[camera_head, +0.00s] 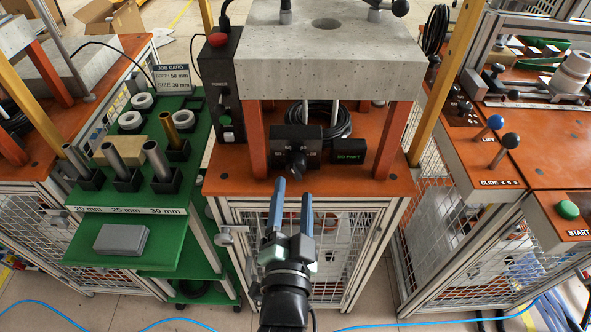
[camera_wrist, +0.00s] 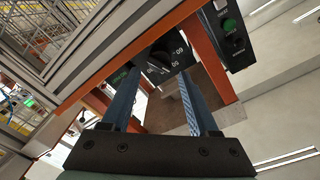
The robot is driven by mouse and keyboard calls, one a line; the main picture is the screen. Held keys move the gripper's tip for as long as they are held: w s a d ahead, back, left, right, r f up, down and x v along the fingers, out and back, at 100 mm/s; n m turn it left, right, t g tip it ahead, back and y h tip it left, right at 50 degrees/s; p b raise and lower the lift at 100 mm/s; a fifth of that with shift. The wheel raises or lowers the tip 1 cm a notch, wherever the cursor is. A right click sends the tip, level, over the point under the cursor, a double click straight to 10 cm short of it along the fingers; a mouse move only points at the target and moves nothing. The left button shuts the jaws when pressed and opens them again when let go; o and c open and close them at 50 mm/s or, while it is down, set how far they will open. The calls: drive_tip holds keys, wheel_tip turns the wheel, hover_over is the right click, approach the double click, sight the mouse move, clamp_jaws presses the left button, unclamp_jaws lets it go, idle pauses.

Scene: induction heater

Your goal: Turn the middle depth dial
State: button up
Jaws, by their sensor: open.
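The depth dial (camera_head: 297,163) is a black knob on a dark box with a numbered scale, on the orange table of the middle station. It also shows in the wrist view (camera_wrist: 158,62), between and beyond my fingers. My gripper (camera_head: 292,194) is open and empty. Its two blue fingers point at the dial from the front, apart from it as far as I can tell. In the wrist view my gripper (camera_wrist: 160,95) shows a wide gap between the fingers. Part of the dial's lower side is hard to make out.
A small box with a green display (camera_head: 349,156) stands right of the dial. A black control box with a red button (camera_head: 218,40) is at left. Orange legs (camera_head: 392,135) hold a grey block (camera_head: 325,50) above. A green cart (camera_head: 90,240) stands left, and a lever panel (camera_head: 500,150) right.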

sight(295, 175)
drive_tip(key=shift+w+d+b, duration=0.2)
drive_tip(key=shift+w+b, duration=0.15)
drive_tip(key=shift+w, duration=2.7)
drive_tip(key=shift+c, duration=0.2)
clamp_jaws()
